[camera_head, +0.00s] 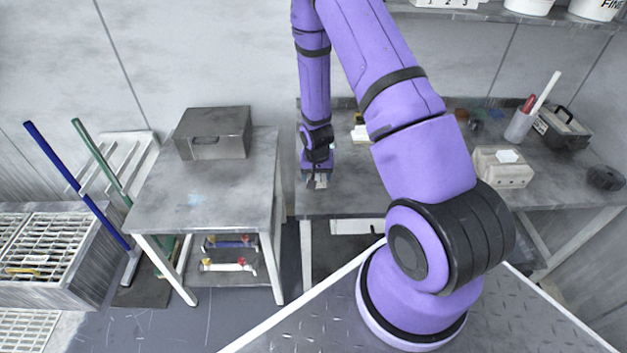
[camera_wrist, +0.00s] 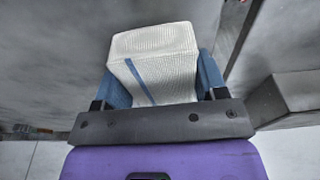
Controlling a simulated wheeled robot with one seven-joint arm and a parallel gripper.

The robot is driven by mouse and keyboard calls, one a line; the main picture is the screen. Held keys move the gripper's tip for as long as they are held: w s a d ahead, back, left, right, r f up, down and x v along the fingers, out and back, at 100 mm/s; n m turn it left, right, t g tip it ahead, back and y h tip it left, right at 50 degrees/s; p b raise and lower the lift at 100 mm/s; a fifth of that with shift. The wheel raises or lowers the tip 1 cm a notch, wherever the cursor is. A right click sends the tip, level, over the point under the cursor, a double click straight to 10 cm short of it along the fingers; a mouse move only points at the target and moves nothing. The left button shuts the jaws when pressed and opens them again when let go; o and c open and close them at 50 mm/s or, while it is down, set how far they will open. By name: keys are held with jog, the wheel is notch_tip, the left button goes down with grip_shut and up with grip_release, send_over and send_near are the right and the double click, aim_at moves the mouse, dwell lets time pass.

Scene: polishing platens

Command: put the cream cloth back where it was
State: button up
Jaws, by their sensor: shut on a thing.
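The cream cloth (camera_wrist: 158,65) is a folded, pale woven block with a blue stripe, in the wrist view. My gripper (camera_wrist: 155,85) is shut on it, with a blue finger at each side. In the head view my gripper (camera_head: 317,180) points down at the front left corner of the right-hand table (camera_head: 345,190). Only a small pale bit of the cloth shows there below the fingers. I cannot tell whether the cloth touches the tabletop.
A grey metal box (camera_head: 213,133) stands on the left table (camera_head: 190,195), across a narrow gap. Farther right on the right-hand table are a beige box (camera_head: 502,168), a cup (camera_head: 519,126) with sticks and a dark caddy (camera_head: 562,130). My arm hides the table's middle.

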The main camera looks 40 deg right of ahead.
jog(key=shift+w, duration=0.85)
jog(key=shift+s+f, duration=0.1)
jog(key=shift+f, duration=1.7)
jog(key=shift+f, duration=0.15)
jog(key=o, duration=0.9)
